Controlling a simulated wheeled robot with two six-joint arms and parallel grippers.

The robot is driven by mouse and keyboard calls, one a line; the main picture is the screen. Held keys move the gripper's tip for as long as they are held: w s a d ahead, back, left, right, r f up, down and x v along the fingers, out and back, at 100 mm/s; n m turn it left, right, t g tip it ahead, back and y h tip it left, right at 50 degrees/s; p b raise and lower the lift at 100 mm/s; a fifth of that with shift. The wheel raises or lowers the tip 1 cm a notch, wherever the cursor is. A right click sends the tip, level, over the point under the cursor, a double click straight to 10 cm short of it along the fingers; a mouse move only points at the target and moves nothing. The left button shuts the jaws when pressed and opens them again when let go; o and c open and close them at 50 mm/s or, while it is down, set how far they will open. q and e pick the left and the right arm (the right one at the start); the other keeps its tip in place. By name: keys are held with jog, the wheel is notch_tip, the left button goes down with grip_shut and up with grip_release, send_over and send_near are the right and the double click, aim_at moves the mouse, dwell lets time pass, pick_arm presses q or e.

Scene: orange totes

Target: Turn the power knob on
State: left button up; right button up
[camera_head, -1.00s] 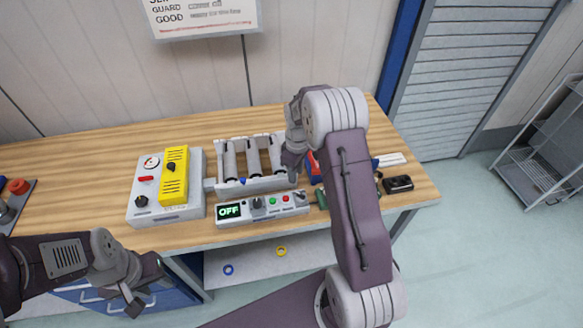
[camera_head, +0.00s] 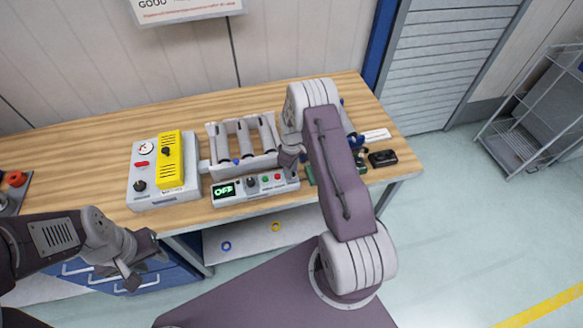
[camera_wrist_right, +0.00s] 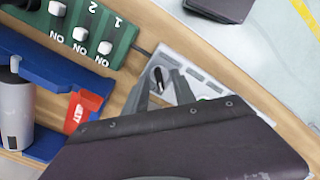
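The grey control panel (camera_head: 232,198) lies at the bench's front edge. Its display (camera_head: 224,190) reads OFF, with a dark knob (camera_head: 251,183) beside it, then green and red buttons. My right gripper (camera_head: 290,163) is low at the panel's right end and covers part of it. In the right wrist view, its fingers (camera_wrist_right: 159,84) stand apart on either side of a small black-and-white lever or knob (camera_wrist_right: 157,76) on the light panel; contact cannot be told. My left gripper (camera_head: 132,272) hangs in front of the bench, away from the panel; its opening is unclear.
A green switch box (camera_wrist_right: 90,30) is close to the right gripper, with a blue holder (camera_wrist_right: 40,75) beside it. A roller rack (camera_head: 265,160) stands behind the panel. A grey box with a yellow cover (camera_head: 170,165) stands left. A black box (camera_head: 382,158) lies right.

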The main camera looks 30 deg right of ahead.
jog(key=shift+w+f, duration=0.15)
jog(key=shift+f, duration=0.15)
grip_shut()
jog(key=shift+m+b, duration=0.85)
jog(key=shift+m, duration=0.45)
jog(key=m+b, duration=0.1)
jog(key=m, duration=0.2)
jog(key=shift+m, duration=0.3)
jog(key=m+b, duration=0.2)
jog(key=m, duration=0.4)
jog(key=m+b, duration=0.1)
jog(key=m, duration=0.4)
jog(key=shift+d+r, duration=0.1)
jog(key=shift+m, duration=0.5)
